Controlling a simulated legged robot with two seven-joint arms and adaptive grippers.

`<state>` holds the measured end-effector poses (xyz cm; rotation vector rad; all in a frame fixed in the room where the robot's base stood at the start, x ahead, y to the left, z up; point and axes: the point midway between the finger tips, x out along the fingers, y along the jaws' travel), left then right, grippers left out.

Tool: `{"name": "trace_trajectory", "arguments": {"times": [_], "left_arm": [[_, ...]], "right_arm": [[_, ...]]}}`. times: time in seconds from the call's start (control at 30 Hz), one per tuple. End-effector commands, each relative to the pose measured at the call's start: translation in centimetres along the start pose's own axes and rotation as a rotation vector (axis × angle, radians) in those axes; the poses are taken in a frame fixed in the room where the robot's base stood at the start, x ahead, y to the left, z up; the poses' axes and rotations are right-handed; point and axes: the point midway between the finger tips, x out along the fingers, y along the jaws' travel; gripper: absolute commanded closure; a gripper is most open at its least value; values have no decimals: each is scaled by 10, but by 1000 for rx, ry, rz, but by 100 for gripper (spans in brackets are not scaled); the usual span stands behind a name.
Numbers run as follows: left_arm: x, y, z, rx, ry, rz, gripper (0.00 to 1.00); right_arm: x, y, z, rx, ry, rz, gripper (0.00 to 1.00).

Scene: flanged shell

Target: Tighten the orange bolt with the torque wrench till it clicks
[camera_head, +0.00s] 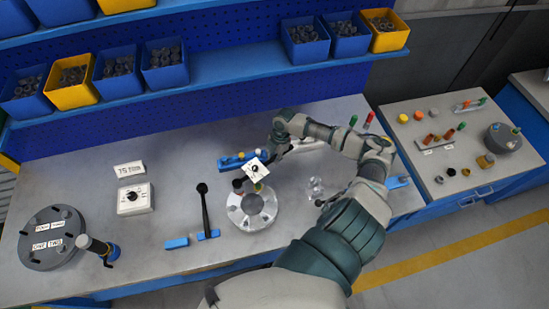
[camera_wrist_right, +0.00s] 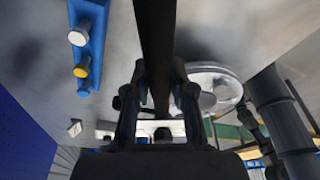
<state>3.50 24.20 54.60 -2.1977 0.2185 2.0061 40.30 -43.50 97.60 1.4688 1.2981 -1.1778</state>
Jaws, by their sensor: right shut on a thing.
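My right gripper (camera_head: 273,153) is shut on a dark bar-shaped tool (camera_wrist_right: 155,50), which runs between its fingers in the wrist view. I cannot tell for sure that it is the torque wrench. A white plate with a black dial (camera_head: 254,170) shows at the tool, just above the silver flanged shell (camera_head: 250,222). A green-topped piece (camera_head: 258,187) shows at the shell's top. The shell (camera_wrist_right: 222,82) is right of the fingers in the wrist view. I cannot make out an orange bolt on the shell. My left gripper is not in view.
A black-handled tool (camera_head: 206,212) stands at a blue rest left of the shell. A blue block (camera_wrist_right: 96,15) with white and yellow-capped pieces lies behind it. A dial box (camera_head: 133,199) and a grey drum (camera_head: 50,238) stand left. Bins (camera_head: 164,66) line the back.

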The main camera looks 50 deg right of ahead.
Motion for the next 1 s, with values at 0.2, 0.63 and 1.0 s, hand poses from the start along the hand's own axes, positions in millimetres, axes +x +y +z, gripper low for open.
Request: {"name": "trace_trajectory", "arguments": {"times": [0.2,0.63,1.0], "left_arm": [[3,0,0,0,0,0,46],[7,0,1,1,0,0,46],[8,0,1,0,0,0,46]], "right_arm": [[5,1,1,0,2,2,100],[14,1,3,0,2,2,100],[19,0,4,3,2,3,100]]}}
